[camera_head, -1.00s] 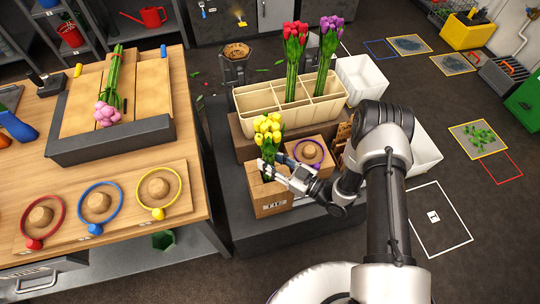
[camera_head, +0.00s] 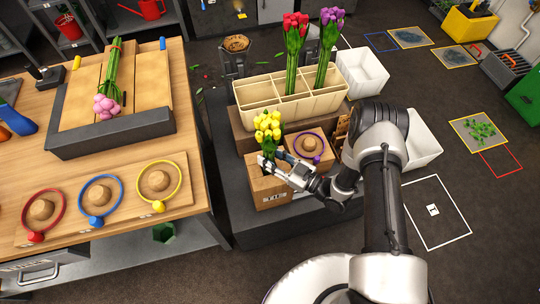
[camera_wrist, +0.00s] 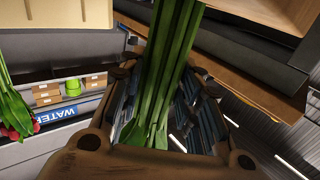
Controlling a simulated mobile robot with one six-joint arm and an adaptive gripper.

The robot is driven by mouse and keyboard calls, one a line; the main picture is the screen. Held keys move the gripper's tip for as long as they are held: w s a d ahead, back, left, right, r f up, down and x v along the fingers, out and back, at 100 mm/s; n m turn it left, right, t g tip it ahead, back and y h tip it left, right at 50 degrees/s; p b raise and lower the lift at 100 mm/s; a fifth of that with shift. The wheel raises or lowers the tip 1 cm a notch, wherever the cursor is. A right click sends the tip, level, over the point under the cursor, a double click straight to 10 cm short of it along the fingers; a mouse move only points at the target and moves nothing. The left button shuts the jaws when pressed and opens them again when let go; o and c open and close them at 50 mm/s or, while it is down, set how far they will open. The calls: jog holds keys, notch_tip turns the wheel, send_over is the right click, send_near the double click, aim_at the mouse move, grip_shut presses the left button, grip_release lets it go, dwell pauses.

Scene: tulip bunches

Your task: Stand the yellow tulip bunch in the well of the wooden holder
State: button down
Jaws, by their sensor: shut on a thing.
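The yellow tulip bunch (camera_head: 267,124) is upright in the head view, blooms on top and green stems below. My gripper (camera_head: 266,162) comes in from the right and is shut on its stems. In the wrist view the green stems (camera_wrist: 172,60) run between the fingers of my gripper (camera_wrist: 165,105). The bunch is at a brown, wood-coloured box-like holder (camera_head: 270,192) with dark lettering on its front. The gripper covers much of its top, so I cannot tell whether the stem ends are inside the well.
A purple ring (camera_head: 308,144) lies on a wooden block right beside the holder. A cream compartment tray (camera_head: 262,119) with red (camera_head: 293,35) and purple tulips (camera_head: 330,35) stands behind. White bins (camera_head: 362,75) are at right. The workbench (camera_head: 195,190) is at left.

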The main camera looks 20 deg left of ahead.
jog(key=shift+f, duration=0.25)
jog(key=c, duration=1.1)
grip_release()
jog(key=shift+o, duration=0.5)
jog(key=o, duration=0.6)
jog(key=shift+c, duration=0.2)
jog(key=v, duration=1.2)
